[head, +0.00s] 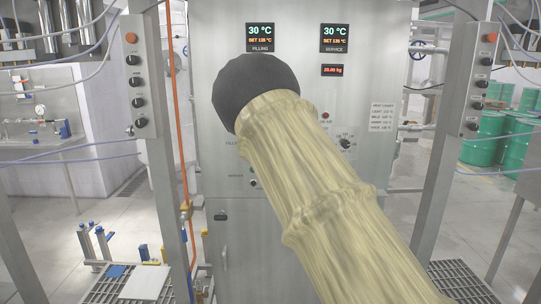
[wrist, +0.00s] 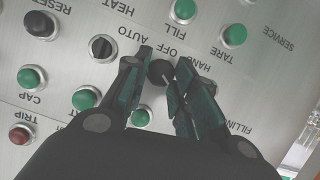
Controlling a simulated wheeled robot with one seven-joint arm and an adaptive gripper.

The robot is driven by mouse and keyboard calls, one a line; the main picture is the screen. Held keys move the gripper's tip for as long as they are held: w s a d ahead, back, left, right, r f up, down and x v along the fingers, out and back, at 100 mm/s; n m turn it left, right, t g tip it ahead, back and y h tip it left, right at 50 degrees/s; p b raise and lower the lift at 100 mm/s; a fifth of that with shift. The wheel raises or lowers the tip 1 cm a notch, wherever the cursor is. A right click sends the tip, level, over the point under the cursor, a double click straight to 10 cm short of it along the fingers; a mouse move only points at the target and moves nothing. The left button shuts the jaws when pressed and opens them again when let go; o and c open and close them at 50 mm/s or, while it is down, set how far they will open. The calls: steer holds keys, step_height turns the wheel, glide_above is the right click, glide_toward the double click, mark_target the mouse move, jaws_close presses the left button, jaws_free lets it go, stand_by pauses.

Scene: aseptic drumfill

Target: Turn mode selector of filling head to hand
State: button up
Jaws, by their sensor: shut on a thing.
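In the wrist view the mode selector (wrist: 160,73), a small black round knob with a pale mark, sits on the grey panel between the fingertips of my gripper (wrist: 161,80). My gripper is shut on the knob, one finger at each side. The labels AUTO, OFF and HAND read upside down just above the knob in this view, AUTO at left, OFF in the middle, HAND at right. The pale mark slants toward the lower right, but I cannot tell surely which label the knob is set to. In the head view my arm hides the gripper and the selector.
Around the knob are green buttons, including FILL (wrist: 184,10), TARE (wrist: 233,35) and CAP (wrist: 31,77), another black selector (wrist: 102,48) and a red TRIP button (wrist: 20,134). Grey posts (head: 142,110) with controls flank the filling cabinet (head: 215,60).

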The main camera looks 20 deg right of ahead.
steer(key=shift+s+f, duration=0.1)
steer(key=shift+f, duration=0.4)
steer(key=o, duration=1.1)
steer(key=shift+d, duration=0.1)
steer(key=shift+c, duration=0.2)
steer(key=shift+r, duration=0.2)
steer(key=shift+r, duration=0.1)
step_height(320, 180, up, 10)
